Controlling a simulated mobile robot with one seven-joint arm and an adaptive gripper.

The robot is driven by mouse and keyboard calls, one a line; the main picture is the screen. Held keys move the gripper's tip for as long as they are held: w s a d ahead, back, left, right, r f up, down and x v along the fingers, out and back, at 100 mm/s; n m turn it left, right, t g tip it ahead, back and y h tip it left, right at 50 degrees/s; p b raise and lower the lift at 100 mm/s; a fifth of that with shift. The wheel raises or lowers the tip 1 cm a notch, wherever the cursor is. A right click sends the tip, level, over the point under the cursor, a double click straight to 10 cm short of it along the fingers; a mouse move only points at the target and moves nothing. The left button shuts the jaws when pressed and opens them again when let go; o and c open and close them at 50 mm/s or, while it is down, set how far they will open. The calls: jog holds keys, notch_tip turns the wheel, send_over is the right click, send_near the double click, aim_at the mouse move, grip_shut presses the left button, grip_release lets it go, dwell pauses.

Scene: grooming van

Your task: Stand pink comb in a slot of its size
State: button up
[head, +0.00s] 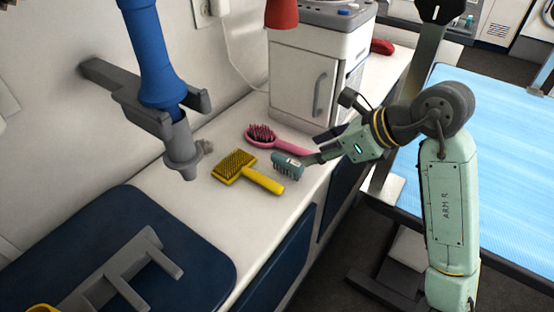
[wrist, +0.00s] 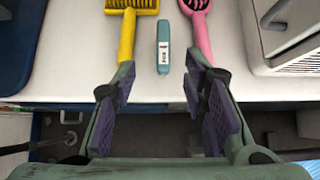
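The pink grooming tool (head: 262,134) looks like an oval brush with dark bristles rather than a flat comb. It lies bristles up on the white counter, its handle toward my arm. In the wrist view the pink tool (wrist: 201,32) lies ahead, in line with my right finger. My gripper (head: 318,146) is open and empty at the counter's front edge. In the wrist view my gripper (wrist: 160,80) has its fingers wide apart, short of the tools. A grey pronged rack (head: 112,272) stands at the lower left; its gaps are partly cut off, so their sizes cannot be told.
A teal comb-like tool (head: 288,165) and a yellow brush (head: 236,168) lie beside the pink one. A blue dryer-like body (head: 157,60) hangs in a grey wall holder. A white cabinet (head: 300,85) stands behind. A navy mat (head: 195,245) lies left.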

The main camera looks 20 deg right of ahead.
aim_at(286, 159)
jog(key=p+x, duration=0.1)
jog(key=x, duration=0.3)
jog(key=shift+w+f, duration=0.1)
jog(key=shift+f, duration=0.05)
jog(key=shift+w+p+x, duration=0.15)
jog(key=shift+p+x, duration=0.4)
jog(key=shift+x, duration=0.8)
jog(key=shift+w+p+x, duration=0.15)
jog(key=shift+p+x, duration=0.4)
jog(key=shift+x, duration=0.85)
jog(key=shift+d, duration=0.1)
jog(key=shift+c, duration=0.4)
jog(key=shift+r, duration=0.2)
grip_shut()
